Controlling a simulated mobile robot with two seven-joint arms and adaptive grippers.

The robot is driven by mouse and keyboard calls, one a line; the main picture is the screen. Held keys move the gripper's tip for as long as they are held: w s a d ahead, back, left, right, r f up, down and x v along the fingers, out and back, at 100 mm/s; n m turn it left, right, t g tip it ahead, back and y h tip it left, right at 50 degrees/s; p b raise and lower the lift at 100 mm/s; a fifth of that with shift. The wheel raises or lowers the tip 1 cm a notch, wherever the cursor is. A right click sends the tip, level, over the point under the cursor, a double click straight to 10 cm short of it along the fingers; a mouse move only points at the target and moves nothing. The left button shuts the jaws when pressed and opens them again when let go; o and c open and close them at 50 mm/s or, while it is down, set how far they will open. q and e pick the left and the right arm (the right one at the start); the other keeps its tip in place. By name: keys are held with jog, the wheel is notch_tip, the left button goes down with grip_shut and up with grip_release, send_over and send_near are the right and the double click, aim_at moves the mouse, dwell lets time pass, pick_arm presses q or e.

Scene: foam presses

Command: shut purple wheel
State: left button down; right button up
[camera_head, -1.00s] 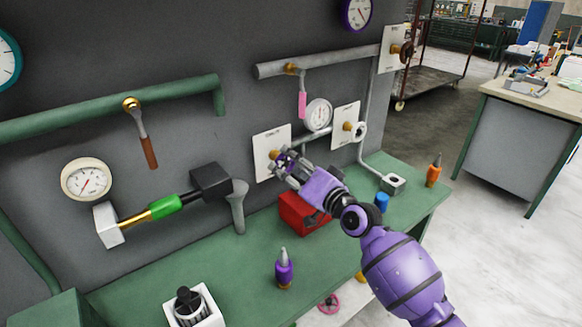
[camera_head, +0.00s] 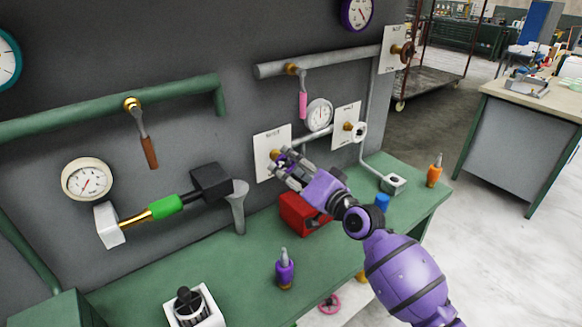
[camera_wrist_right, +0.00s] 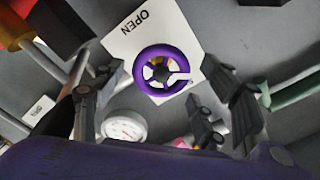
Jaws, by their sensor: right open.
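The purple wheel (camera_wrist_right: 143,72) is a ring with spokes on a white plate (camera_wrist_right: 122,44) that reads OPEN in the right wrist view. In the head view the plate (camera_head: 263,146) is on the grey wall, and the wheel is mostly hidden by my right gripper (camera_head: 287,166). My right gripper (camera_wrist_right: 165,88) is open, with its fingers spread on either side of the wheel in the wrist view. I see no clear contact with the wheel. My left gripper is not in view.
A pink-handled lever (camera_head: 303,105) and a gauge (camera_head: 320,114) are above. A red box (camera_head: 298,214) stands on the green bench (camera_head: 345,252) below my right arm, with a purple bottle (camera_head: 285,270) nearby.

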jog(key=v, duration=0.7)
jog(key=shift+d, duration=0.2)
jog(key=shift+s, duration=0.15)
jog(key=shift+c, duration=0.4)
